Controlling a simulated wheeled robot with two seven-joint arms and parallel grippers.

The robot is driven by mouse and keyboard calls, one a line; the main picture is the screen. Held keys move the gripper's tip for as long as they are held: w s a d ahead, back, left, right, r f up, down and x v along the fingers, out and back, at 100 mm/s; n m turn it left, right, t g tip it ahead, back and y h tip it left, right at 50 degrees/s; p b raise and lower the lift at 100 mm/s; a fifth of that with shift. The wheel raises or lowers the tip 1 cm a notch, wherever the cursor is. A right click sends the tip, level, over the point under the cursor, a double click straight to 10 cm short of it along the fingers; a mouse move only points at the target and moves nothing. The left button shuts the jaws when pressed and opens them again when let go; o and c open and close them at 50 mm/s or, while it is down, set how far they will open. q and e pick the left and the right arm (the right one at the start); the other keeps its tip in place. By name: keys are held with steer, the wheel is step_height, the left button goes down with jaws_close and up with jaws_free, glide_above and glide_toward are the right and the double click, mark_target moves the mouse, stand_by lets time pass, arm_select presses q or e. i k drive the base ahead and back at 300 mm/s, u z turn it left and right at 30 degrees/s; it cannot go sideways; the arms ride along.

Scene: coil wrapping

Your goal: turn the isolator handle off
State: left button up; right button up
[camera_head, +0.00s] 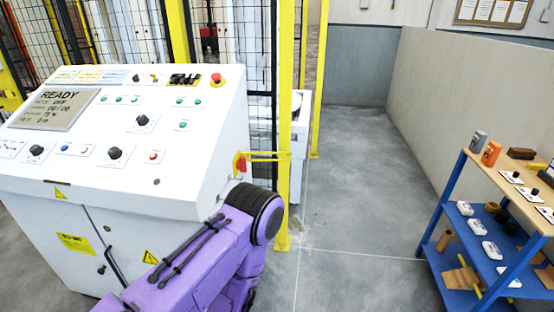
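The isolator handle (240,163) is a small red part on the right side face of the white control console (215,150). A yellow piece (265,157) beside it reaches toward the yellow post. The handle is small, and its exact angle is hard to read. One of my purple arms comes up from the bottom left, its black ringed joint just below the handle, with a gap visible between them. No gripper fingers show on this arm. My other arm is not in view.
A yellow fence post (288,110) and black mesh stand close behind the console. Open grey floor (350,200) lies to the right. A blue shelf rack (455,205) with small parts stands at the far right, before a grey partition (450,90).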

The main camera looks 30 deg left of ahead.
mark_target(241, 163)
steer(key=i, duration=3.25)
steer(key=u, duration=2.85)
steer(key=i, duration=0.45)
steer(key=z, duration=0.05)
